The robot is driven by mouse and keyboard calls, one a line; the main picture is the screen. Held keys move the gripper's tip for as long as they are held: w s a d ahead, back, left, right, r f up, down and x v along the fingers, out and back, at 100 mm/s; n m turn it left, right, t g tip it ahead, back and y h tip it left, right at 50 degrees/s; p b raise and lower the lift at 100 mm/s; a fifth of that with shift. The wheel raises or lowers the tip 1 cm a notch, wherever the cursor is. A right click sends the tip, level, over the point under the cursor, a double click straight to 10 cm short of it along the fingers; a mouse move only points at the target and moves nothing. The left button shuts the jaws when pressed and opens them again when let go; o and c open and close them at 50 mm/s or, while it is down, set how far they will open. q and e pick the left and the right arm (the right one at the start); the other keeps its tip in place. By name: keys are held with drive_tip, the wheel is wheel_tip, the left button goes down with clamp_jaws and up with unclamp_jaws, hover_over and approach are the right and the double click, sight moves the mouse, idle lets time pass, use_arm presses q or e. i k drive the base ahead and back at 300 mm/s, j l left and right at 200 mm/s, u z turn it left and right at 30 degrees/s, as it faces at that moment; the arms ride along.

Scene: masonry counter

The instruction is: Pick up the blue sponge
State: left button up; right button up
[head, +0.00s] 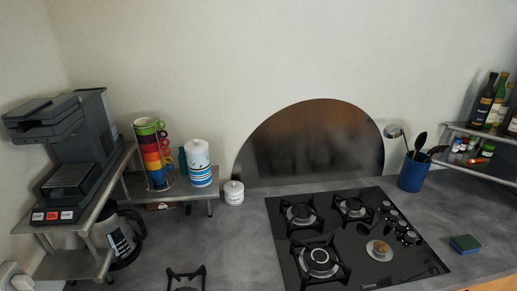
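The blue sponge (465,244) lies flat on the grey counter at the right, just beyond the right edge of the black cooktop. It looks dark blue with a green edge. My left gripper (186,272) shows as a dark shape at the bottom edge, left of centre. Its two fingers are apart with nothing between them. It is far to the left of the sponge, with the cooktop in between. My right gripper is not in view.
The cooktop (300,226) holds a small cup on a saucer (379,250) and a dark utensil. A blue utensil holder (412,174) stands behind the sponge, and a shelf (490,168) with bottles is at the right. A coffee machine (75,150) and mugs stand left.

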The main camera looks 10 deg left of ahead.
sight(465, 244)
drive_tip(key=z, duration=1.55)
